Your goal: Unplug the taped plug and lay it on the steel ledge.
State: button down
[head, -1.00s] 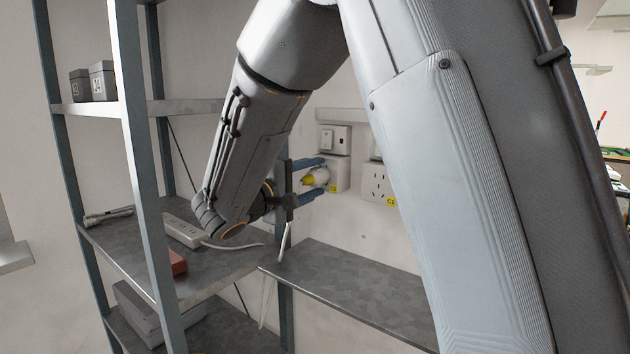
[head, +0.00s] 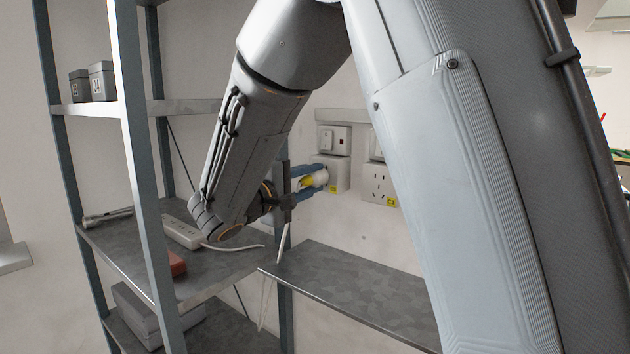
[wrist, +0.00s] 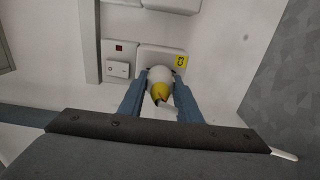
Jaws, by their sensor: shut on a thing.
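The taped plug (head: 309,181) is white with a yellow band of tape. It is at the left wall socket (head: 338,176), which has a yellow label. My gripper (head: 318,177) is shut on the plug, with a blue finger on either side. In the wrist view the plug (wrist: 160,82) sits between the two fingers, in front of the socket plate (wrist: 180,54). I cannot tell whether its pins are still in the socket. The steel ledge (head: 350,285) is below and to the right, and its visible top is bare.
A second socket (head: 379,185) with a yellow label is to the right. A metal shelf rack stands left, its post (head: 140,160) close to my arm. Its middle shelf holds a white power strip (head: 182,232), a flashlight (head: 108,216) and a red block (head: 177,263). A white cord hangs by the ledge.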

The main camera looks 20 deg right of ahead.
aim_at(305, 185)
jog(key=shift+b+v, duration=0.4)
jog(key=shift+v, duration=2.35)
jog(key=shift+f+y+p, duration=0.35)
jog(key=shift+y+p, duration=0.05)
jog(key=shift+p, duration=0.75)
jog(key=s+f+g+y+p, duration=0.4)
jog(key=s+f+p, duration=0.2)
jog(key=f+p, duration=0.6)
jog(key=shift+w+d+f+b, duration=0.2)
jog(key=shift+w+d+f, duration=0.35)
jog(key=shift+f, duration=0.25)
jog(key=shift+w+d+f+b, duration=0.25)
jog(key=shift+w+d+f, duration=0.25)
jog(key=shift+d+f, duration=0.25)
jog(key=shift+w+d+f+b, duration=0.2)
jog(key=shift+w+d+f, duration=0.3)
jog(key=shift+f, duration=0.35)
